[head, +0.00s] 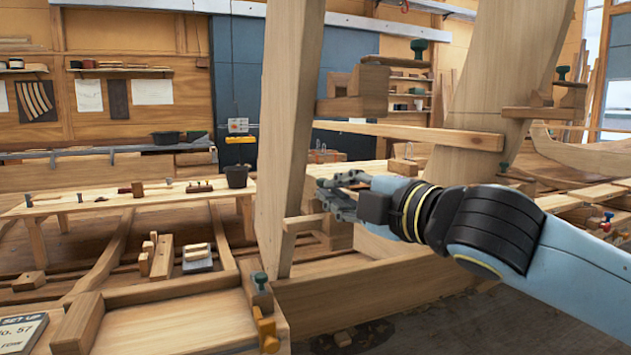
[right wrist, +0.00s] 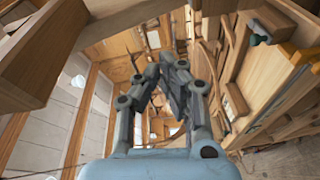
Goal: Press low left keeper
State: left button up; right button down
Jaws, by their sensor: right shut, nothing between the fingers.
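A short wooden block (head: 303,223) sits low against the left upright plank (head: 285,130); it looks like the low left keeper, though no label shows. My right gripper (head: 328,190) is just right of that plank and a little above the block. Its fingers are shut and empty, and it seems apart from the block. In the right wrist view the fingers (right wrist: 168,70) come together at the middle, and I cannot tell the keeper for sure there. My left gripper is out of view.
A horizontal rail (head: 410,132) crosses to the right upright plank (head: 500,80) above my gripper. A green knob (head: 260,280) and an orange clamp (head: 267,332) stand at the front. A low bench (head: 130,200) with tools and a dark pot (head: 236,176) is to the left.

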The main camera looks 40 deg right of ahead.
jog(key=w+d+p, duration=0.1)
jog(key=w, duration=0.2)
jog(key=w+d+p, duration=0.1)
jog(key=w, duration=0.3)
jog(key=w+d+p, duration=0.1)
jog(key=w, duration=0.2)
jog(key=shift+w+f, duration=0.35)
jog(key=shift+f, duration=0.05)
jog(key=shift+d+f, duration=0.1)
jog(key=shift+d, duration=0.45)
jog(key=shift+w+a, duration=0.1)
jog(key=shift+w, duration=0.05)
